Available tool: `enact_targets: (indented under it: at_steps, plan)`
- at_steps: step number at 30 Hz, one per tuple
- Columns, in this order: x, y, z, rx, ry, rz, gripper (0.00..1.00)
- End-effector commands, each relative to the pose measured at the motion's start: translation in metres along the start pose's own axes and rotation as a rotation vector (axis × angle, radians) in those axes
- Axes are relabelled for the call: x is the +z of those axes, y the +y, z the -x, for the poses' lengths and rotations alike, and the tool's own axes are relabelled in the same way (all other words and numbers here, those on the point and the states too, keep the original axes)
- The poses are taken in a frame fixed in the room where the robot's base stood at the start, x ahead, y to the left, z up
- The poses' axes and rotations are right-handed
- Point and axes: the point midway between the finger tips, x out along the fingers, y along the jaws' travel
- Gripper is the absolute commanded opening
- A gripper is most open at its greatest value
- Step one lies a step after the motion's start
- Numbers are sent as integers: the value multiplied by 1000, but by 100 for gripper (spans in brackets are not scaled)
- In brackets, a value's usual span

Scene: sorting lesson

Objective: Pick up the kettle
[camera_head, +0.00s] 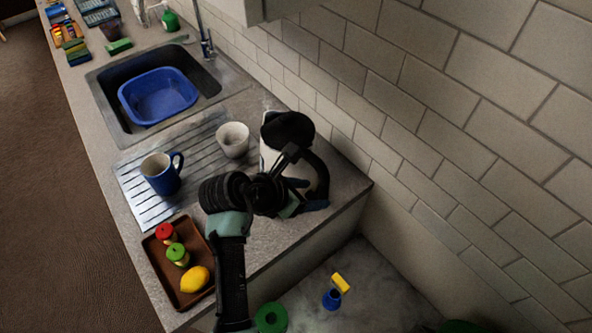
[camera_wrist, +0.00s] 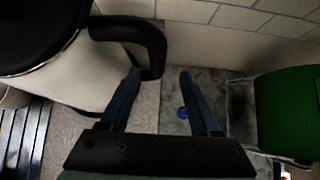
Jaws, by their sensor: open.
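The kettle (camera_head: 288,127) is white with a black lid and a black handle. It stands upright at the right end of the counter, close to the tiled wall, partly hidden by my arm. In the wrist view the kettle (camera_wrist: 72,76) fills the upper left. Its handle (camera_wrist: 145,33) reaches right and bends down near my left fingertip. My gripper (camera_head: 301,190) is at the handle side of the kettle. In the wrist view my gripper (camera_wrist: 159,73) is open. The handle's lower end shows between the fingertips, nearer the left one; I cannot tell whether they touch.
A white cup (camera_head: 233,139) and a blue mug (camera_head: 160,174) stand on the drainer left of the kettle. A brown tray (camera_head: 189,299) holds two small jars and a lemon. The sink (camera_head: 104,88) holds a blue basin (camera_head: 158,96). The counter ends just right of the kettle.

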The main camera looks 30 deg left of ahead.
Motion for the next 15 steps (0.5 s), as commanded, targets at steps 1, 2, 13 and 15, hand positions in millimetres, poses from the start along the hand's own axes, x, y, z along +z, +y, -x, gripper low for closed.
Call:
enact_targets:
  at_steps: [1,2,13,15]
  plan:
    - [0,0,-5,-1,1,0,63]
    - [0,0,-7,0,1,0,63]
    - [-1,4,-40,-1,2,-1,63]
    - [-1,4,-49,0,1,-1,63]
